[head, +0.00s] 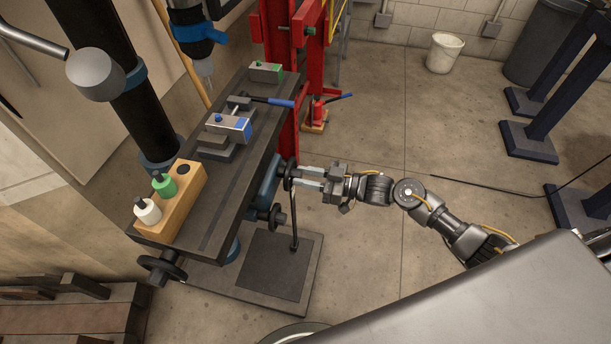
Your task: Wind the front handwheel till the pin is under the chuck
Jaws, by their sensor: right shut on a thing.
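The drill chuck (204,68) hangs under the dark spindle with a blue collar, at the top left. Below and to the right of it, a vise (215,150) with a white-and-blue block (230,127) sits on the long dark table. I cannot make out the pin for certain. A dark handwheel (290,172) is on the table's side facing my right arm. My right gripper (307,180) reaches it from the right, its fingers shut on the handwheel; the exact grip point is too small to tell. My left gripper is out of view.
A wooden block (185,205) holds bottles on the table. A red frame (283,60) rises behind. Open floor (400,130) lies right.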

